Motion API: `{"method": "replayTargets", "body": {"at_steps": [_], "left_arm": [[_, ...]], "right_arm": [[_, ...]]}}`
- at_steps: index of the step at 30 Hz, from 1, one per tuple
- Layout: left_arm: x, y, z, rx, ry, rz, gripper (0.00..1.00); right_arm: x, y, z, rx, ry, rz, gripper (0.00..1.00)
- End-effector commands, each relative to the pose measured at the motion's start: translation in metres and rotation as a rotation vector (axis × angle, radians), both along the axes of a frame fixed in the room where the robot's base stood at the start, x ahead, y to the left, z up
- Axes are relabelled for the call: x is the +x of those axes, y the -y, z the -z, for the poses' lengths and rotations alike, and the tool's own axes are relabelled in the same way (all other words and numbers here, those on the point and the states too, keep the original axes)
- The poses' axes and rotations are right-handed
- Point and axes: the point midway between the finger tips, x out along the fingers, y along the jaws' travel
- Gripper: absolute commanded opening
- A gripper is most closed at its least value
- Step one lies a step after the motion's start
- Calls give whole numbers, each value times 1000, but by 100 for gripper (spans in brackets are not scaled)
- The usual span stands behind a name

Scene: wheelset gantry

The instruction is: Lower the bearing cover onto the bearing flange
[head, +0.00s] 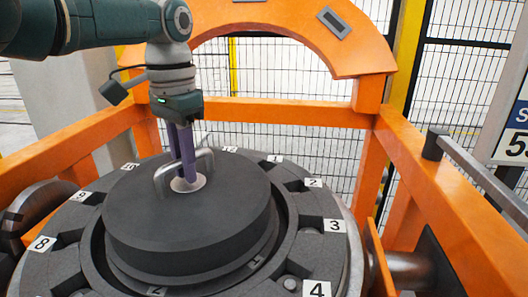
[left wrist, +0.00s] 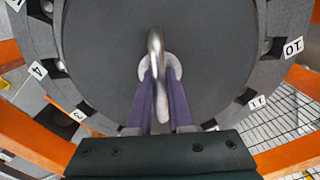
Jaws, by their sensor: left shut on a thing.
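The bearing cover (head: 190,232) is a thick dark grey disc with a bent metal handle (head: 205,160) on top. It looks roughly level, inside the ring of the grey bearing flange (head: 322,252), which carries numbered white tags. A dark gap shows around the cover's lower step; I cannot tell whether the cover touches the flange. My left gripper (head: 186,178) comes from above, its purple fingers shut on the handle. In the left wrist view the fingers (left wrist: 160,85) straddle the handle (left wrist: 156,48) over the cover (left wrist: 105,60). My right gripper is not in view.
An orange gantry frame (head: 290,111) surrounds the flange, with an arch (head: 280,20) behind it. Mesh fencing stands farther back. A metal rail (head: 485,180) runs along the right, near a sign (head: 515,125) at the edge.

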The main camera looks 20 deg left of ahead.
Motion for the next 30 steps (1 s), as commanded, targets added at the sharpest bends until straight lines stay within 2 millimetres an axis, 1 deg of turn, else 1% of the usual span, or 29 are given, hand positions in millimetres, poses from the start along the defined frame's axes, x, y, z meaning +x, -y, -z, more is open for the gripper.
{"method": "replayTargets", "body": {"at_steps": [20,21,30], "left_arm": [[0,0,17,-1,2,0,0],[0,0,16,-1,2,0,20],[0,0,16,0,1,0,53]], "right_arm": [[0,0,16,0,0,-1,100],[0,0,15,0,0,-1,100],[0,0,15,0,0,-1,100]]}}
